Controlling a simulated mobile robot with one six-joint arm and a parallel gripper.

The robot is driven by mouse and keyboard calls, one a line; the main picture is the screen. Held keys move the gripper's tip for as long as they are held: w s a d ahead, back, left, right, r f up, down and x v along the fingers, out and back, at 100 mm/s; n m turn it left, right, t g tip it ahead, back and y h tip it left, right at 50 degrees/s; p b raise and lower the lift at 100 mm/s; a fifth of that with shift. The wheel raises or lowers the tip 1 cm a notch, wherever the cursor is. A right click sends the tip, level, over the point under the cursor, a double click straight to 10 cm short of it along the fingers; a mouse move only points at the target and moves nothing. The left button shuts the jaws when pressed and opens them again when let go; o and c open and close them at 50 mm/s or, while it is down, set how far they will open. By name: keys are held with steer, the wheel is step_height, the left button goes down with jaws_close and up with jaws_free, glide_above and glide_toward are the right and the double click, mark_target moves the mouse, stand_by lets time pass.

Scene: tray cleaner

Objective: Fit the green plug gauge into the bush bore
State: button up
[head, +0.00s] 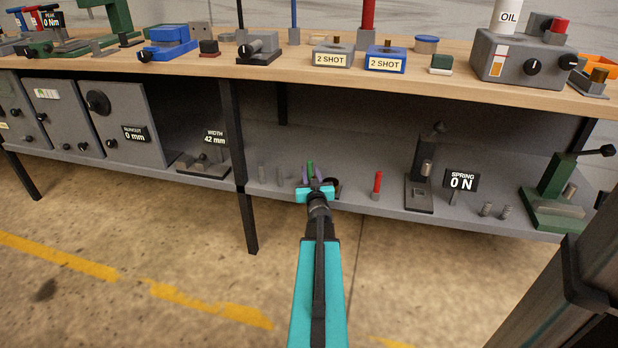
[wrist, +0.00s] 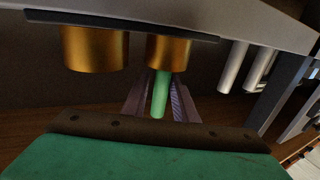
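The green plug gauge (wrist: 160,96) stands between the two purple fingers of my gripper (wrist: 160,98), which look closed on its sides. In the wrist view, which appears upside down, one end of the plug meets the open face of a brass bush (wrist: 168,50). I cannot tell whether it is inside the bore. A second brass bush (wrist: 95,48) sits beside it on the same dark plate. In the head view my gripper (head: 311,174) is at the lower shelf, with the green plug (head: 310,167) upright between the fingers. The bushes are mostly hidden behind the gripper there.
Grey pins (head: 262,173) stand left of my gripper and a red-handled gauge (head: 377,183) stands to its right. A dark press (head: 421,180) is further right. The bench top (head: 300,68) overhangs the lower shelf (head: 345,200). A table leg (head: 241,165) is on the left.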

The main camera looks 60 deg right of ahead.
mark_target(310, 161)
jaws_close()
step_height(310, 161, up, 10)
steer(key=p, duration=0.4)
stand_by(0.3)
stand_by(0.4)
